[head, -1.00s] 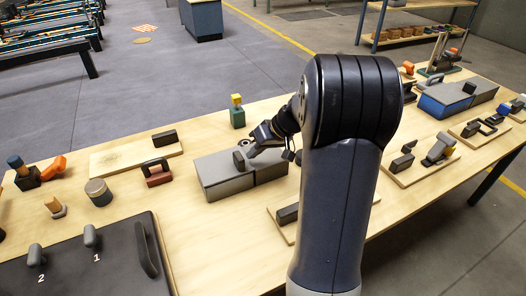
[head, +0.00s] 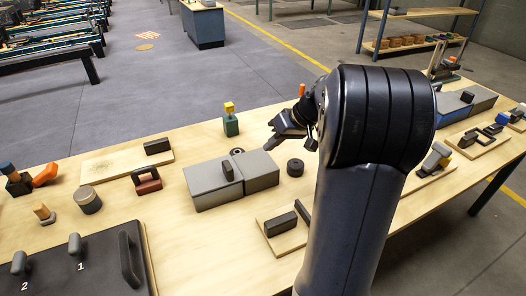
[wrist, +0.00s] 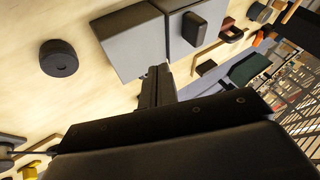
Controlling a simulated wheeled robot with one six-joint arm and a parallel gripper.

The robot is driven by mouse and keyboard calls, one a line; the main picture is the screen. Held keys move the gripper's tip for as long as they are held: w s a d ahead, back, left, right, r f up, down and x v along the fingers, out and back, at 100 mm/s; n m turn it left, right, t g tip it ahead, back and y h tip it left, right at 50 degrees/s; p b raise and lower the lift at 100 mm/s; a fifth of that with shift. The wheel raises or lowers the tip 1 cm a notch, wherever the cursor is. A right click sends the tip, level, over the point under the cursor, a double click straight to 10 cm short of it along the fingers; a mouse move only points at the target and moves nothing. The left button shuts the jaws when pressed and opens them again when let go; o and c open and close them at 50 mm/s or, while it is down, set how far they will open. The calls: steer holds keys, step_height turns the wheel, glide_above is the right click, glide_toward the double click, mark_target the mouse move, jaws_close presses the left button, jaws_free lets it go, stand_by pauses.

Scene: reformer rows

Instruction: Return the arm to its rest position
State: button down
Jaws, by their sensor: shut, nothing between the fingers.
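My gripper (head: 272,139) is shut and empty. In the head view it is raised above the table, over the far side of the grey two-part box (head: 215,186), apart from it. In the wrist view the closed fingers (wrist: 157,78) point towards the box (wrist: 130,42), whose dark handle (wrist: 194,29) shows to the right of them. My large dark arm link hides part of the table behind it.
A black round puck (head: 295,167) stands right of the box. A green block with a yellow top (head: 230,121) stands behind it. A red-based handle (head: 146,181) and a dark panel with numbered levers (head: 105,262) lie left. A board with black blocks (head: 281,225) lies in front.

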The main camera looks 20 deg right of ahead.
steer(key=v, duration=0.2)
steer(key=shift+s+d+r, duration=0.15)
steer(key=shift+d+r, duration=0.05)
steer(key=shift+r, duration=0.1)
steer(key=shift+f, duration=0.1)
